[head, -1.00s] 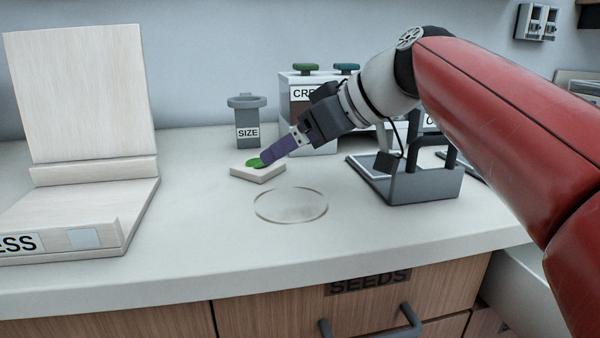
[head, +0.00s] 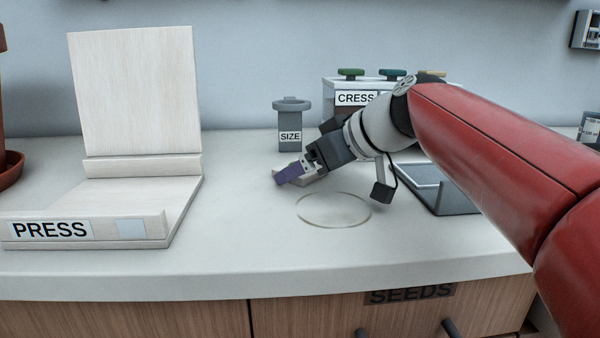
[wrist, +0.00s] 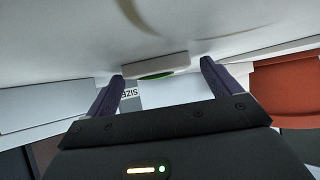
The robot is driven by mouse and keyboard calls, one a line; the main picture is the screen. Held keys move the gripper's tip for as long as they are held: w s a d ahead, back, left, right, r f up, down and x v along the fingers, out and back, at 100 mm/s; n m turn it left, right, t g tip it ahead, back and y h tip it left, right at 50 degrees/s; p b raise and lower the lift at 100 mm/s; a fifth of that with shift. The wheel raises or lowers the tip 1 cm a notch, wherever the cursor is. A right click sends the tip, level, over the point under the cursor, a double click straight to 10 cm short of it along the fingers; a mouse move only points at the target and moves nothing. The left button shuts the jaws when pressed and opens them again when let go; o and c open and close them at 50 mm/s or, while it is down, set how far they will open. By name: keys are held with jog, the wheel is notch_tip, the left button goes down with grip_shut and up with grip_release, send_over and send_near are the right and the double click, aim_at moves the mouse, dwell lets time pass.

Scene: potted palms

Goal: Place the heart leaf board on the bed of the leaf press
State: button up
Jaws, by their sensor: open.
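The heart leaf board is a small pale block with a green leaf on top. In the head view the board (head: 318,179) is mostly hidden behind my gripper (head: 287,176). In the wrist view the board (wrist: 172,62) and a strip of its green leaf show at the fingertips of my gripper (wrist: 162,72). My gripper is open, with purple fingers apart; contact with the board cannot be told. The pale wooden leaf press (head: 50,230) stands at the left with its lid upright. Its bed (head: 140,197) is flat and bare behind the labelled front lip.
A grey SIZE container (head: 290,125) stands behind the board, and a CRESS box (head: 350,95) to its right. A clear round disc (head: 333,210) lies in front. A grey tray (head: 452,195) is at right, a terracotta pot (head: 8,165) at far left. Counter between press and board is clear.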

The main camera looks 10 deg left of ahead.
jog(key=c, duration=1.1)
jog(key=shift+r, duration=0.1)
jog(key=shift+c, duration=0.2)
